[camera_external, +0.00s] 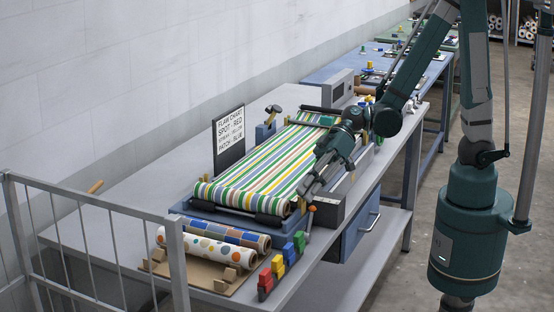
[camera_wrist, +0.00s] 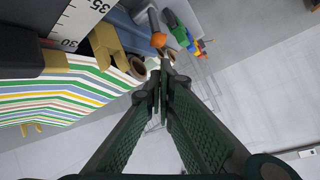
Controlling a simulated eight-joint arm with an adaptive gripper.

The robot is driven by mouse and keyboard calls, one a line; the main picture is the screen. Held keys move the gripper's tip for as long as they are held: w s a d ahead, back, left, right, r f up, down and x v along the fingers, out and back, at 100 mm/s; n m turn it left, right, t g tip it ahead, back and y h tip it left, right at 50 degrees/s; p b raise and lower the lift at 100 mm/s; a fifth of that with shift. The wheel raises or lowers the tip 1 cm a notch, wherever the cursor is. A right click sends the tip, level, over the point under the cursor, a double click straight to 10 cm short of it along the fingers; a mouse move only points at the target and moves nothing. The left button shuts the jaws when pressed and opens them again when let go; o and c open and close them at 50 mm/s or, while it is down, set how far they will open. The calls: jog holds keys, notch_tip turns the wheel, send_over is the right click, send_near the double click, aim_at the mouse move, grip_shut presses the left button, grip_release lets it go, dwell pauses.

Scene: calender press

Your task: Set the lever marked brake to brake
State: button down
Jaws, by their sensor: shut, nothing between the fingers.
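A lever with an orange ball knob (camera_external: 311,208) on a grey rod stands at the near right corner of the striped press. I cannot read a brake mark on it. The knob also shows in the wrist view (camera_wrist: 158,40), just beyond my fingertips. My gripper (camera_external: 302,201) reaches down over the press's near right corner, close beside the knob. Its fingers are together and empty, as the wrist view (camera_wrist: 165,76) shows. I cannot tell whether the fingertips touch the lever. The lever's foot and its position labels are not readable.
Striped cloth (camera_external: 255,168) covers the press bed. Red, yellow, blue and green blocks (camera_external: 278,266) stand near the lever at the table's front edge. Two patterned rolls (camera_external: 205,247) lie to the left. A dark box (camera_external: 344,204) is right of the lever. A railing (camera_external: 95,211) stands nearer the camera.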

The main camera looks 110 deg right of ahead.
jog(key=shift+r, duration=0.1)
dwell(0.3)
notch_tip(320, 180, up, 3)
jog(key=w+d+p, duration=0.1)
jog(key=w+p, duration=0.1)
jog(key=s+d, duration=0.5)
jog(key=s, duration=0.3)
jog(key=shift+d+r, duration=0.2)
jog(key=shift+d, duration=0.05)
dwell(0.6)
jog(key=shift+a, duration=0.1)
